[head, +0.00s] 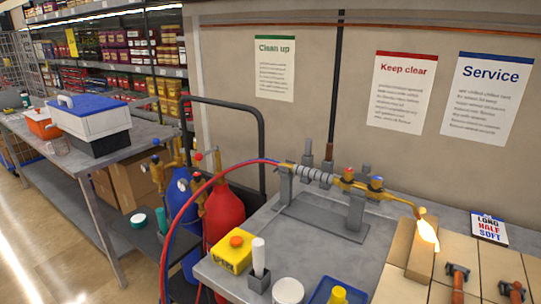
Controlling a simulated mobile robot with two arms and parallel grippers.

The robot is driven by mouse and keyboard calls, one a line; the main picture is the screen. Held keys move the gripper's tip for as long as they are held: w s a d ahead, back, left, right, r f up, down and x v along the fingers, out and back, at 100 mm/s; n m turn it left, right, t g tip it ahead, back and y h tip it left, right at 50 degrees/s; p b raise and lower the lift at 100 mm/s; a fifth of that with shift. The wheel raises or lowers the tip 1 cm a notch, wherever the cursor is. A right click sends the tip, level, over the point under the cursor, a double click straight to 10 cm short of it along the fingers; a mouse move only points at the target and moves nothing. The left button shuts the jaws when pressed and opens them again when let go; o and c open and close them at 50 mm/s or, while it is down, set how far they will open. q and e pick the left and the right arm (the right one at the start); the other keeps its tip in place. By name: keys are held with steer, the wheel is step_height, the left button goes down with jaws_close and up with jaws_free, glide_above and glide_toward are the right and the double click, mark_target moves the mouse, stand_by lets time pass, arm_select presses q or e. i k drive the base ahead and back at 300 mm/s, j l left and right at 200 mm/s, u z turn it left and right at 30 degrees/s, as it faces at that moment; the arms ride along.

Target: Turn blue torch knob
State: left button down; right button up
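The brass torch (360,188) rests on a grey stand (357,212) on the bench at centre right. Its blue knob (376,182) sticks up from the torch body, to the right of a red knob (348,172). A bright yellow-orange flame (428,233) shows at the torch tip, which bends down above the tan bricks. A red and a blue hose run from the torch's left end toward the gas cylinders. Neither of my grippers is in view, and nothing touches the blue knob.
Red (224,214) and blue (181,196) cylinders stand left of the bench. A yellow box (231,254), a white cup (288,291) and a blue tray (322,291) sit on its front. A side table (52,167) stands far left.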

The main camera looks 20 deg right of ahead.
mark_target(376, 181)
steer(key=l+z, duration=0.1)
steer(key=z, duration=0.65)
steer(key=i+l+z, duration=0.1)
steer(key=z, duration=0.3)
